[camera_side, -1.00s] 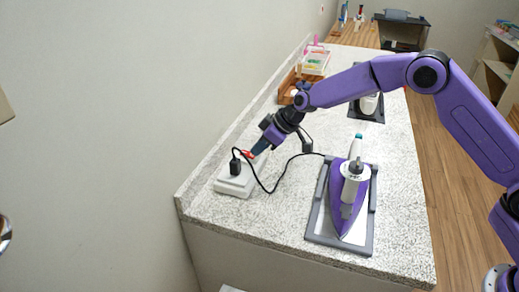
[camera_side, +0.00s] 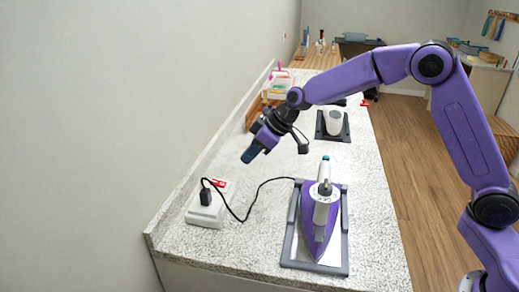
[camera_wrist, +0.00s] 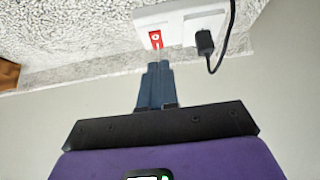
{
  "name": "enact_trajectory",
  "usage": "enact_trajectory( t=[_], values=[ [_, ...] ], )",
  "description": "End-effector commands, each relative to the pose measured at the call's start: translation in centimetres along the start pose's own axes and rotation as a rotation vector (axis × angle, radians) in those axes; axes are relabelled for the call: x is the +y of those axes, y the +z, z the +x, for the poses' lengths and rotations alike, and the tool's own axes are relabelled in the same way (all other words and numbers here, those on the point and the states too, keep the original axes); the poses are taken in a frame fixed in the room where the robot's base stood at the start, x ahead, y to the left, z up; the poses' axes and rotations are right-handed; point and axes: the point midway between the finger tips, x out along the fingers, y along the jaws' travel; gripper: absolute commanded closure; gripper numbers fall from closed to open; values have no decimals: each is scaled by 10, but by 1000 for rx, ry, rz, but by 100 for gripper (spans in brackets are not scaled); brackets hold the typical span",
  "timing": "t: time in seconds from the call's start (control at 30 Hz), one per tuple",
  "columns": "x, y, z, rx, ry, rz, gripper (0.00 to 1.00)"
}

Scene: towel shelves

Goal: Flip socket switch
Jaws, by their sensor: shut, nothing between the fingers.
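The white socket box (camera_side: 204,212) sits on the speckled counter near its left edge, with a black plug (camera_side: 206,196) in it. Its red switch (camera_side: 218,185) is at the box's far end; in the wrist view the red switch (camera_wrist: 155,39) shows a white mark. My gripper (camera_side: 250,155) is shut and empty, above the counter and apart from the box, up and to the right of the switch. In the wrist view the shut fingers (camera_wrist: 156,70) point toward the switch. Which way the switch is tipped I cannot tell.
A black cord (camera_side: 247,207) runs from the plug to a purple iron (camera_side: 318,222) on a grey-framed rest (camera_side: 344,250). A white cup-like item (camera_side: 333,122) stands farther back. A wall borders the counter's left side.

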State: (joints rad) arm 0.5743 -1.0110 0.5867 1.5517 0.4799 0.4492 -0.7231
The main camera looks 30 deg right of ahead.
Motion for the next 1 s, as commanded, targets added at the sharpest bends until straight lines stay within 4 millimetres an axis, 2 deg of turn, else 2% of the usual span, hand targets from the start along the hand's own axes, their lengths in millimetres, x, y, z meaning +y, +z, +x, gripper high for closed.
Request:
enact_trajectory(
  t=[0.1,0.3,0.83,0.93,1.0],
  values=[
    [-1,5,-16,1,0,-1,100],
    [0,9,-28,0,0,0,100],
    [-1,10,-30,0,-1,-1,100],
    [-10,13,-34,-10,-12,-8,100],
    [-28,19,-42,-32,-34,-20,100]
  ],
)
